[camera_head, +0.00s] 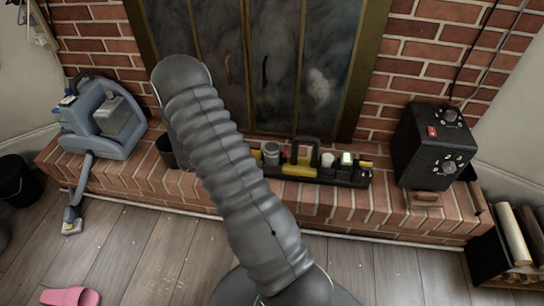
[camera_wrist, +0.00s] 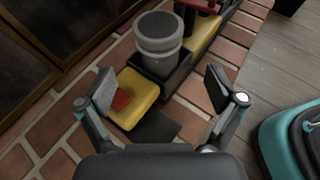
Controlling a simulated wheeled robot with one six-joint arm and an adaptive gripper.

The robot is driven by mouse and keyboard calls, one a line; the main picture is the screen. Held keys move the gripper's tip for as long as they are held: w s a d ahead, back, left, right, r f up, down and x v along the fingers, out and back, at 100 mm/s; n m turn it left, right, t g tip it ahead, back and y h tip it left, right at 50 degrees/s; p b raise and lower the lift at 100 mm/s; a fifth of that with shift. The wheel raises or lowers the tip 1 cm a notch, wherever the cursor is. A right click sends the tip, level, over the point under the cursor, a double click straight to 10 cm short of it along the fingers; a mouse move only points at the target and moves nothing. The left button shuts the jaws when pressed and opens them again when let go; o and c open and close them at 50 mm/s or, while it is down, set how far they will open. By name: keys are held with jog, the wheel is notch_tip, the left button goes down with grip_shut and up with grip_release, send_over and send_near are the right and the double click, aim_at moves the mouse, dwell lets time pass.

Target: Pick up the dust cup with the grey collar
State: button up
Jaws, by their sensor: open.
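The dust cup with the grey collar (camera_wrist: 158,36) is a grey cylinder with a lighter band, standing upright in the end of a black and yellow caddy (camera_wrist: 205,38). It also shows in the head view (camera_head: 271,152), just right of my arm. In the wrist view my gripper (camera_wrist: 160,92) is open and empty, its fingers spread to either side. The cup is beyond the fingertips, apart from them. A yellow block with a red patch (camera_wrist: 138,98) lies between the fingers and the cup. In the head view my arm hides the gripper.
The caddy rests on a brick hearth (camera_head: 385,205) before a dark fireplace door (camera_head: 270,70). It has a tall handle and other cups, one whitish (camera_head: 327,159). A blue-grey vacuum (camera_head: 105,120) stands left, a black box with dials (camera_head: 435,145) right.

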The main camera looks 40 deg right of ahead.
aim_at(269, 152)
jog(key=shift+r+x, duration=0.2)
jog(key=shift+x, duration=3.55)
jog(key=c, duration=1.3)
